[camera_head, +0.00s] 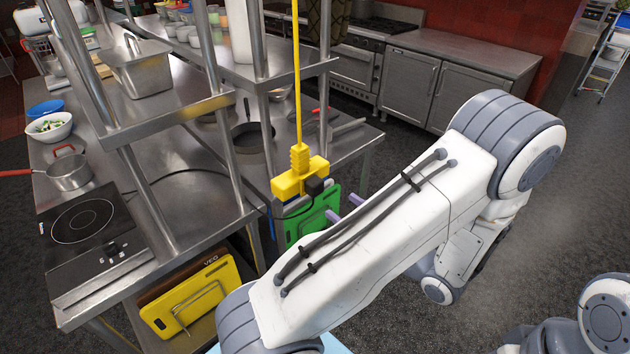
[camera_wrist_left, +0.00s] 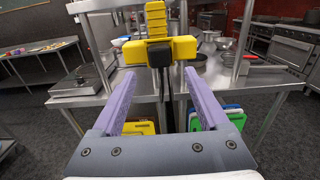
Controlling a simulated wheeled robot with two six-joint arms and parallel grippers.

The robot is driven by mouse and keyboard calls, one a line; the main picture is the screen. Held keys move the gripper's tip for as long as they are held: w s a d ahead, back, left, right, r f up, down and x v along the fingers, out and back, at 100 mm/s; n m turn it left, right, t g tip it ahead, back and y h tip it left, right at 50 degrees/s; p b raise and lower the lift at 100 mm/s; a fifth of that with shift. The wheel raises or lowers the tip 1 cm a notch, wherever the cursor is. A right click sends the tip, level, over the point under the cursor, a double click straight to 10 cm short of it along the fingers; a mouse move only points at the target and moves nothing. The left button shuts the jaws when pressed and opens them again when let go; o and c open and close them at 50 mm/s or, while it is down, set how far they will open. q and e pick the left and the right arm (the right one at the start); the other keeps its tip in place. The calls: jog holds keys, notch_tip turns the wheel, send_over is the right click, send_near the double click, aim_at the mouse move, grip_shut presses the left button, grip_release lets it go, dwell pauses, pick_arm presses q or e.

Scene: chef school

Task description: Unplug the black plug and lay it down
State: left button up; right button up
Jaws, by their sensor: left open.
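A yellow socket block (camera_head: 290,184) hangs from a yellow cord in the head view; it also shows at the top of the left wrist view (camera_wrist_left: 183,47). The black plug (camera_head: 315,186) sits in the near side of the block, and its black cord hangs down. In the left wrist view the plug (camera_wrist_left: 160,54) is just beyond and between the fingertips. My left gripper (camera_head: 344,207) has purple fingers, mostly hidden by my arm in the head view. It is open and empty, pointing at the plug (camera_wrist_left: 158,76). My right gripper is not in view.
A steel counter (camera_head: 185,190) with shelf posts stands close behind the socket block. An induction hob (camera_head: 85,222), a saucepan (camera_head: 70,172) and a dark frying pan (camera_head: 250,138) are on it. Yellow (camera_head: 200,295) and green (camera_head: 312,215) boards stand below. Open floor lies to the right.

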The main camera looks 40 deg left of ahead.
aim_at(319, 190)
pick_arm(q)
jog(key=shift+w+a, duration=0.15)
jog(key=shift+a, duration=2.1)
jog(key=shift+w+a, duration=0.15)
jog(key=shift+a, duration=2.1)
grip_shut()
jog(key=d, duration=0.6)
jog(key=shift+s, duration=0.25)
